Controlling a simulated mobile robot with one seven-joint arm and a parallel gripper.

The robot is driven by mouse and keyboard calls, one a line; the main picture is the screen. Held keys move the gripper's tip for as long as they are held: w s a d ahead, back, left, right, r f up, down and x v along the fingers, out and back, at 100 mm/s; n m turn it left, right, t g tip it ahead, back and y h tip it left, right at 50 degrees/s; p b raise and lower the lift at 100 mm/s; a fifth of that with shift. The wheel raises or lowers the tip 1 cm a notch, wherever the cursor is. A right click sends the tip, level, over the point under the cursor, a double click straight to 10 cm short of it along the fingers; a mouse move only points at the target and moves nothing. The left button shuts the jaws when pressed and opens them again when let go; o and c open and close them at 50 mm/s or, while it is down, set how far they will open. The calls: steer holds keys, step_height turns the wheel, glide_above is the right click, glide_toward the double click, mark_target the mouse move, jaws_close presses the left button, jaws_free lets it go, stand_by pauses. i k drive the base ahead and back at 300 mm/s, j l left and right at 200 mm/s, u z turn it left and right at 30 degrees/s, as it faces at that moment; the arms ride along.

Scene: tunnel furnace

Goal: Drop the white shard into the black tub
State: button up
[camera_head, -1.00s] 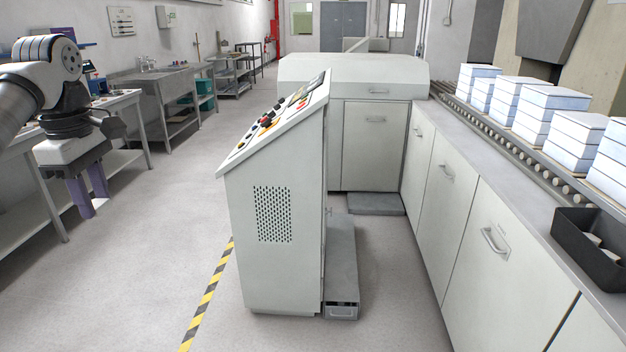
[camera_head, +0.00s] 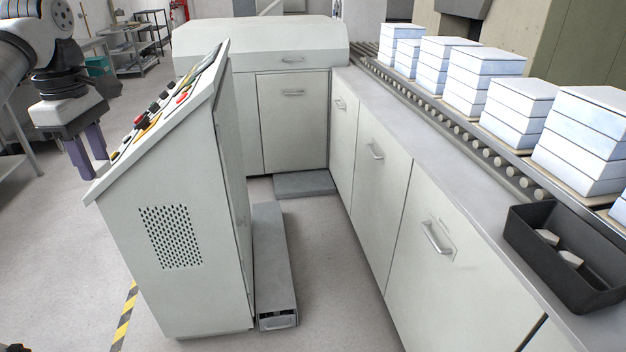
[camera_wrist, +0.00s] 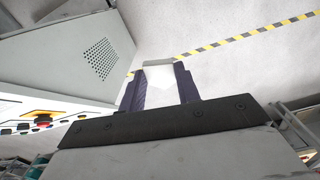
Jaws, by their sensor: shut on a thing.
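My gripper (camera_head: 88,158) is at the left of the head view, its purple fingers pointing down beside the control console. In the wrist view the fingers (camera_wrist: 160,88) are shut on the white shard (camera_wrist: 160,76), a pale piece between them. In the head view the shard cannot be made out now. The black tub (camera_head: 530,250) sits on the grey counter at the right, far from my gripper. Two whitish pieces (camera_head: 570,258) lie in the tub.
The control console (camera_head: 190,240) with buttons stands between my gripper and the counter (camera_head: 440,160). A roller conveyor (camera_head: 480,150) with stacks of white blocks (camera_head: 590,130) runs behind the tub. A low grey step (camera_head: 272,250) lies on the floor by the console.

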mark_target(532, 256)
steer(key=i+l+z, duration=0.25)
steer(key=i+z, duration=0.15)
steer(key=i+l+z, duration=0.1)
steer(key=i+z, duration=0.3)
steer(key=i, duration=0.1)
